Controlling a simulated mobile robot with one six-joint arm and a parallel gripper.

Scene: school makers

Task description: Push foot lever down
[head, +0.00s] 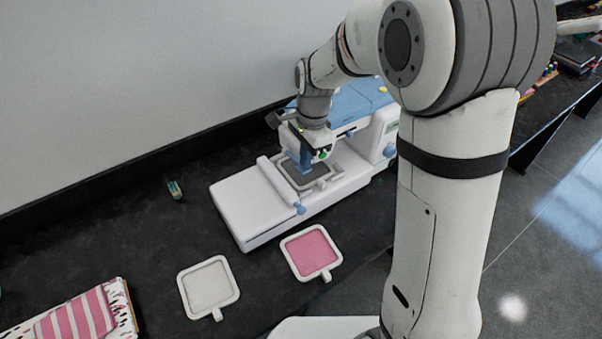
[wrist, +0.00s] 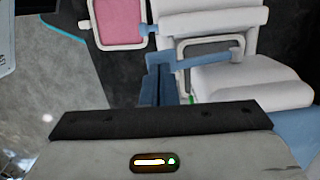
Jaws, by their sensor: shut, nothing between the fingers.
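The white and blue sewing machine (head: 256,204) stands on the dark counter, with a hoop (head: 318,181) lying under its head. My gripper (head: 303,161) is down in front of the machine's head, above the hoop. In the wrist view its dark blue fingers (wrist: 161,80) are together with nothing between them. A light blue bar (wrist: 207,57) runs across the hoop close to the fingers; I cannot tell whether it is the foot lever or whether the fingers touch it. The arm and gripper hide much of the machine's head.
A pink hoop (head: 311,252) and a white hoop (head: 208,286) lie on the counter before the machine. A blue peg (head: 299,208) sticks out at the machine's front edge. Striped cloth (head: 75,318) lies at the lower left. A small spool (head: 175,190) is left of the machine.

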